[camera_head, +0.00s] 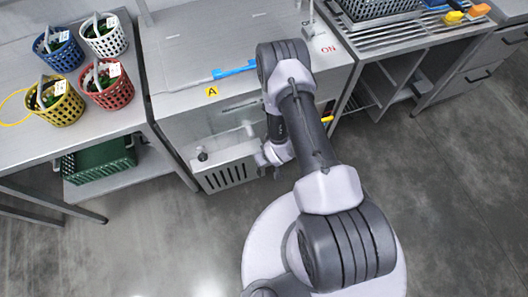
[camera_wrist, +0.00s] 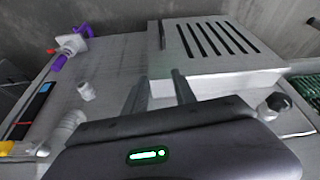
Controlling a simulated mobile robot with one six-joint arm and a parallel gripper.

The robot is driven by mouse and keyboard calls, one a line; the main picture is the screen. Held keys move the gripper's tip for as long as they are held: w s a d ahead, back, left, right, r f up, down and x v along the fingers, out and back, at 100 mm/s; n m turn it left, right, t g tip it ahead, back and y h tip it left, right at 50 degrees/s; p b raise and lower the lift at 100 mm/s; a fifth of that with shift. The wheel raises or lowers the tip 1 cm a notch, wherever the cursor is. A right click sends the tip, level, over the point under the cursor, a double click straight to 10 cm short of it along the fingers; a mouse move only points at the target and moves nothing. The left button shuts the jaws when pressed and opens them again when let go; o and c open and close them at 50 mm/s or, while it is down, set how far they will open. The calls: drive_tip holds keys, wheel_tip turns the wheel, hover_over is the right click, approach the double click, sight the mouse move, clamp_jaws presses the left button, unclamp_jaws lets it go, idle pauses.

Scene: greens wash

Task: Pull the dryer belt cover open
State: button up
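The dryer belt cover is probably the pale slotted box (camera_head: 228,178) low on the front of the steel machine; no part is labelled so. It also shows in the wrist view (camera_wrist: 215,50), with dark slots on one face. My gripper (camera_wrist: 159,78) has its two grey fingers apart, with the edge of the slotted box near their tips. I cannot tell whether they touch it. In the head view my wrist hangs just right of the box, and the fingertips are not clear.
The steel machine (camera_head: 185,125) carries a yellow A label and a blue bar (camera_head: 234,70) on top. A dark knob (camera_head: 202,155) sits by the box. Left is a table (camera_head: 25,130) with several coloured baskets and a green crate (camera_head: 100,160) below. Floor in front is clear.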

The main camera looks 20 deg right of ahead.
approach(260, 177)
drive_tip(key=shift+y, duration=0.3)
drive_tip(key=w+f+b, duration=0.2)
drive_tip(key=b, duration=0.2)
drive_tip(key=w+f+b, duration=0.2)
drive_tip(key=b, duration=0.3)
drive_tip(key=shift+w+a+f, duration=0.1)
drive_tip(key=shift+w+f, duration=0.1)
drive_tip(key=shift+f, duration=0.1)
clamp_jaws()
idle(0.3)
